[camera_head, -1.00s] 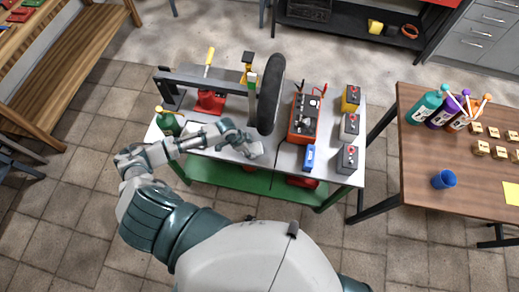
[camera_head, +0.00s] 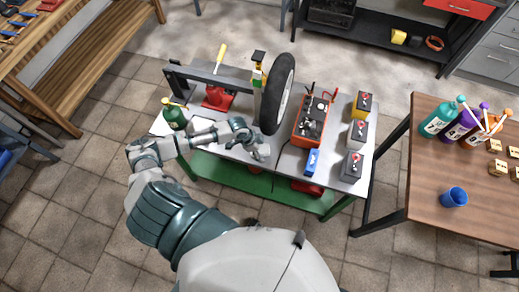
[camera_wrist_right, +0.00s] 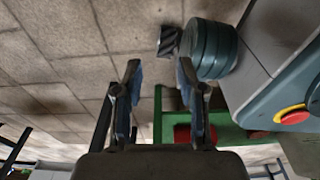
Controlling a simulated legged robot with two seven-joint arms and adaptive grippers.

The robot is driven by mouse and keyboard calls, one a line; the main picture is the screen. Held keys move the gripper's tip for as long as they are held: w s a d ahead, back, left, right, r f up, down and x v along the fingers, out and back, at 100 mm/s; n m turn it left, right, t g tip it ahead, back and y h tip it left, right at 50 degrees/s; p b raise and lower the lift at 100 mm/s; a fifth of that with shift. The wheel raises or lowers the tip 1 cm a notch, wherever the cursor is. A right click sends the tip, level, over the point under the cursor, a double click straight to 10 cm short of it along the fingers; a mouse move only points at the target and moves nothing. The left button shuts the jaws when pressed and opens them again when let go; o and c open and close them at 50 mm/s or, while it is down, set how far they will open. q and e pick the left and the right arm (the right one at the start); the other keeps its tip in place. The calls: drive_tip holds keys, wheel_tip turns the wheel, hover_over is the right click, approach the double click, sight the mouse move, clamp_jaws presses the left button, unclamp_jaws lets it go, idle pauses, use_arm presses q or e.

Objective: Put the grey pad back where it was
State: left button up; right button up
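I cannot clearly make out the grey pad in either view. My left gripper (camera_head: 262,152) is low over the front middle of the metal workbench top (camera_head: 225,155), just in front of the upright black wheel (camera_head: 278,95). Its fingers are too small and pale against the top to tell whether they are open or shut, or whether they hold anything. My right gripper (camera_wrist_right: 158,85) shows in the right wrist view with its two fingers spread apart and nothing between them. It is out of sight in the head view.
A red tool (camera_head: 217,97) and a green bottle (camera_head: 174,118) stand left on the bench. An orange-red battery unit (camera_head: 312,122), a blue box (camera_head: 313,162) and several small batteries (camera_head: 352,165) stand right. A wooden table (camera_head: 425,185) with bottles and a blue cup (camera_head: 453,197) is farther right.

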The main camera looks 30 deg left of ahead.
use_arm(q)
drive_tip(key=shift+a, duration=0.3)
drive_tip(key=a, duration=0.1)
drive_tip(key=a+r, duration=0.1)
drive_tip(key=a, duration=0.1)
drive_tip(key=shift+s+r, duration=0.2)
drive_tip(key=shift+r, duration=0.1)
drive_tip(key=shift+p+v, duration=0.35)
drive_tip(key=shift+v, duration=4.5)
drive_tip(key=s+d+f, duration=0.2)
drive_tip(key=s+d, duration=0.1)
drive_tip(key=d, duration=0.4)
drive_tip(key=s+d+f, duration=0.2)
drive_tip(key=s+d, duration=0.2)
drive_tip(key=d, duration=0.3)
drive_tip(key=s+a+n+y, duration=0.3)
drive_tip(key=s+n, duration=0.6)
drive_tip(key=s, duration=0.2)
wheel_tip(320, 180, down, 26)
drive_tip(key=s, duration=0.2)
drive_tip(key=s+a+f+g, duration=0.1)
drive_tip(key=s+a+f, duration=0.2)
drive_tip(key=s+f, duration=1.3)
drive_tip(key=shift+m+g+y+p, duration=0.3)
drive_tip(key=shift+p, duration=0.05)
use_arm(e)
drive_tip(key=s, duration=0.2)
drive_tip(key=s+a, duration=0.1)
drive_tip(key=s, duration=0.1)
drive_tip(key=shift+f, duration=0.1)
